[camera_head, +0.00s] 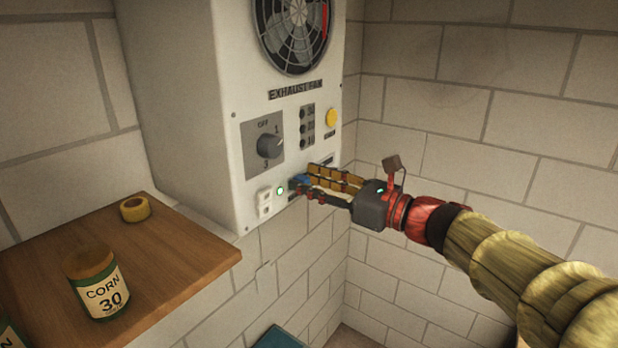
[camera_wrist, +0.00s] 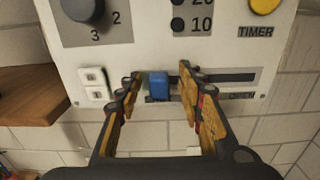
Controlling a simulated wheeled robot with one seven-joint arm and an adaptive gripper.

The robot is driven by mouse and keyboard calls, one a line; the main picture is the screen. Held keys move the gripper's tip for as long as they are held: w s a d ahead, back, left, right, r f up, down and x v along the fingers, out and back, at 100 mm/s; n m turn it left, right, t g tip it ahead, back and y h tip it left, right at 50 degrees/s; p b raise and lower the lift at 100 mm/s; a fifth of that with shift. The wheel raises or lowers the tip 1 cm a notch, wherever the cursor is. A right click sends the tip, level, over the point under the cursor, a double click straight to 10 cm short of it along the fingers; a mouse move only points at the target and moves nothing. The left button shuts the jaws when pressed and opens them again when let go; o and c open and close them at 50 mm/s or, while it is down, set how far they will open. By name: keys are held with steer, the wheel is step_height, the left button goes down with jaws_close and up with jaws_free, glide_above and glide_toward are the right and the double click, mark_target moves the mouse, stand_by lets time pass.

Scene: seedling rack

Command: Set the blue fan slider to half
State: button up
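The blue fan slider (camera_wrist: 159,86) is a small block on a dark horizontal slot (camera_wrist: 228,77) low on the white exhaust fan panel. It sits toward the left end of the slot, and the slot runs on to the right above a label reading OPEN (camera_wrist: 241,96). My gripper (camera_wrist: 160,76) is open, with one finger on each side of the slider and gaps visible on both sides. In the head view, my gripper (camera_head: 306,182) reaches the panel's lower right, and its fingers partly hide the slider (camera_head: 300,180) and the slot.
A rotary knob (camera_head: 270,145), a column of dark buttons (camera_head: 307,126) and a yellow timer button (camera_head: 331,117) are above the slider. A white switch (camera_head: 264,203) is close to the left.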

steer(key=shift+w+a, duration=0.1)
steer(key=shift+a, duration=0.15)
steer(key=shift+c, duration=0.5)
jaws_close()
stand_by(0.4)
